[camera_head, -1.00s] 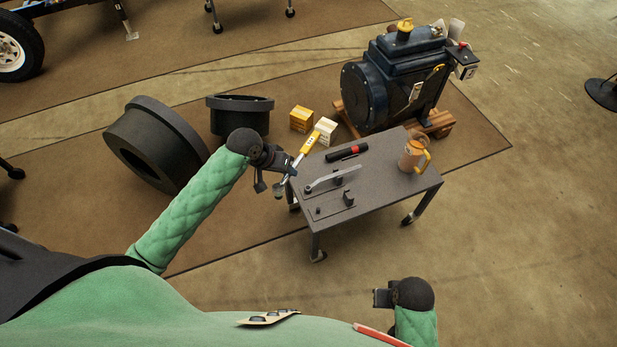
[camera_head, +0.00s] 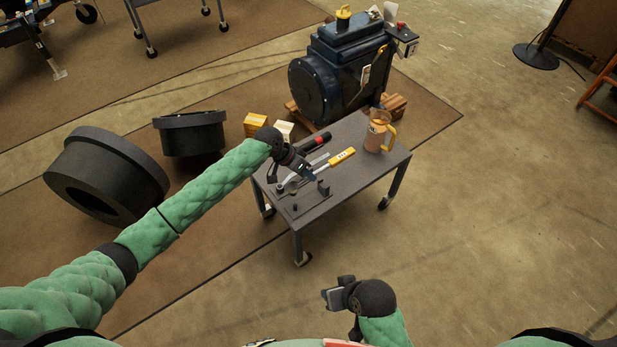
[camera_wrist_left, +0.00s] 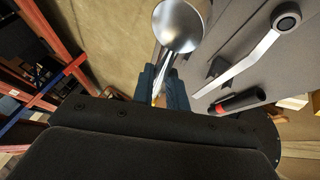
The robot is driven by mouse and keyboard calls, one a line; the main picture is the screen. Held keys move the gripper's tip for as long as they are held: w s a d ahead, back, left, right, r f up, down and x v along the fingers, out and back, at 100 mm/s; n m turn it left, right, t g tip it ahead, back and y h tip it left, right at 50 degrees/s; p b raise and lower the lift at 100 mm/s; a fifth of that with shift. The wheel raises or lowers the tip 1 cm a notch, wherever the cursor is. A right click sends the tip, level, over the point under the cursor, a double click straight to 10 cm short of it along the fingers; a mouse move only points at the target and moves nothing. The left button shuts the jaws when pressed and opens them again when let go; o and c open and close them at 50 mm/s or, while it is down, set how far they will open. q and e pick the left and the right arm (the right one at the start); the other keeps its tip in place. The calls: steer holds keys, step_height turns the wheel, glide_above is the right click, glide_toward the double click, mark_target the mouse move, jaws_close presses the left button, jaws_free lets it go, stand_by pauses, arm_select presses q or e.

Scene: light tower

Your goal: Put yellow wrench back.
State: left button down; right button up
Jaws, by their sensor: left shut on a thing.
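The yellow wrench (camera_head: 341,157), with a yellow handle and a silver shaft, is over the grey table (camera_head: 345,196). My left gripper (camera_head: 303,176) is shut on the wrench's metal part, with the yellow handle pointing to the upper right. In the left wrist view, its round silver head (camera_wrist_left: 180,26) shows just beyond the fingers (camera_wrist_left: 164,88). A small dark bracket (camera_head: 323,187) and a short peg (camera_head: 295,208) stand on the table close to the wrench. I cannot tell whether the wrench touches them. My right gripper (camera_head: 338,297) is in front of the table, apart from it; its jaws are unclear.
A red-and-black tool (camera_head: 317,141) lies at the table's back, with a grey wrench (camera_wrist_left: 250,62) beside it. An orange-handled jug (camera_head: 378,136) stands at the right end. A dark engine (camera_head: 340,66) is behind. The table's front right is clear.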

arm_select(q)
steer(key=shift+w+d+f, duration=0.2)
steer(key=shift+w, duration=0.05)
arm_select(e)
steer(key=shift+a, duration=0.15)
steer(key=shift+r, duration=0.15)
